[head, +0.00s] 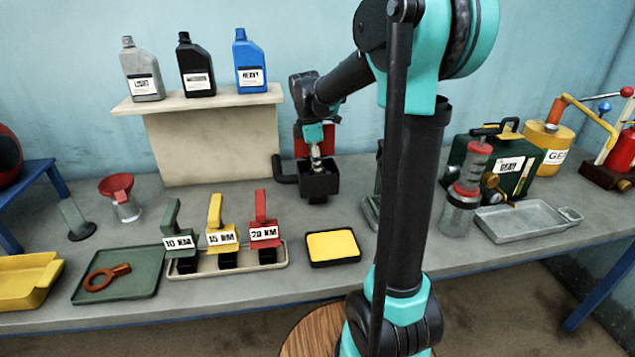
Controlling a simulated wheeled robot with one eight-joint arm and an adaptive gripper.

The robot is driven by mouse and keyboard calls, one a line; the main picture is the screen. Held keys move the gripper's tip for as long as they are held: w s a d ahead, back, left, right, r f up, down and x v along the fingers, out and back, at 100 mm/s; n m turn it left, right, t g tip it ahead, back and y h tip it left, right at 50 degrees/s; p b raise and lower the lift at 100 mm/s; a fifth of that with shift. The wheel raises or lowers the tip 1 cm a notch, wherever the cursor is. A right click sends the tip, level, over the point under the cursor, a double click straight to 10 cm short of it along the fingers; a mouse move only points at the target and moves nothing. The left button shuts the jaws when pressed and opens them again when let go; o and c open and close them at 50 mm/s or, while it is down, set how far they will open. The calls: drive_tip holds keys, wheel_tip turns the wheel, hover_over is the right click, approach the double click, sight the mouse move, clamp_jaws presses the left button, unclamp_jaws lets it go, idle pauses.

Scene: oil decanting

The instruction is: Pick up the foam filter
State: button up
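A flat yellow pad (333,246) with a dark rim, which looks like the foam filter, lies on the front middle of the bench. My gripper (316,163) is behind it, pointing down at the mouth of a small black box (319,187). The gripper is apart from the yellow pad. Its fingertips are small and partly hidden by the box, so I cannot tell whether they are open or hold anything. A red panel (300,140) stands behind the gripper.
Left of the pad, a beige tray (282,262) holds three handled tools labelled 10, 15 and 20. A green tray (145,262) holds an orange ring tool. Three bottles stand on a raised shelf (125,106). My arm hides part of the bench right of the pad.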

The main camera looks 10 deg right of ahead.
drive_tip(key=shift+f, duration=0.15)
clamp_jaws()
idle(0.4)
